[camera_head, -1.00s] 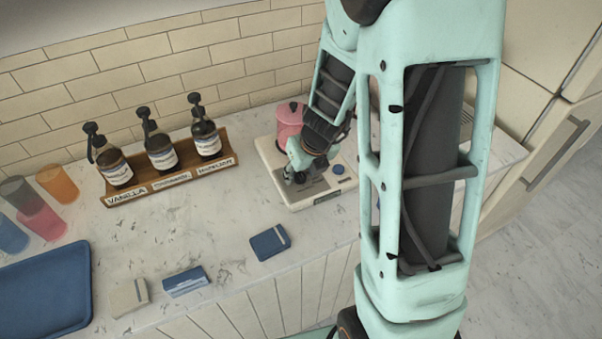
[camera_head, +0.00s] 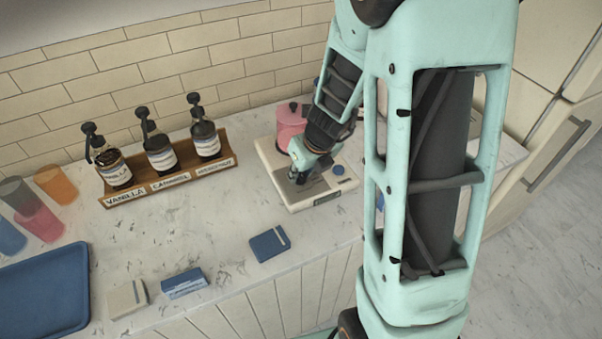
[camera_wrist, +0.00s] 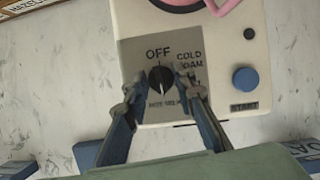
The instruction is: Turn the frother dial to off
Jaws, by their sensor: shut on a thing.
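The frother (camera_head: 272,156) is a cream box on the counter, with a grey panel on top. Its black dial (camera_wrist: 160,79) shows in the wrist view below the word OFF. A light pointer mark on the dial appears to face up toward OFF, though it is small. COLD FOAM is printed to the right and another label below, partly covered. My gripper (camera_wrist: 162,83) has a finger on each side of the dial and is shut on it. In the head view my gripper (camera_head: 300,175) is over the panel and hides the dial.
A blue button (camera_wrist: 245,79) marked START is right of the dial. A pink pitcher (camera_head: 290,122) stands at the frother's back. A wooden syrup rack (camera_head: 150,190) is to the left, with small boxes (camera_head: 268,243) in front. The counter between is clear.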

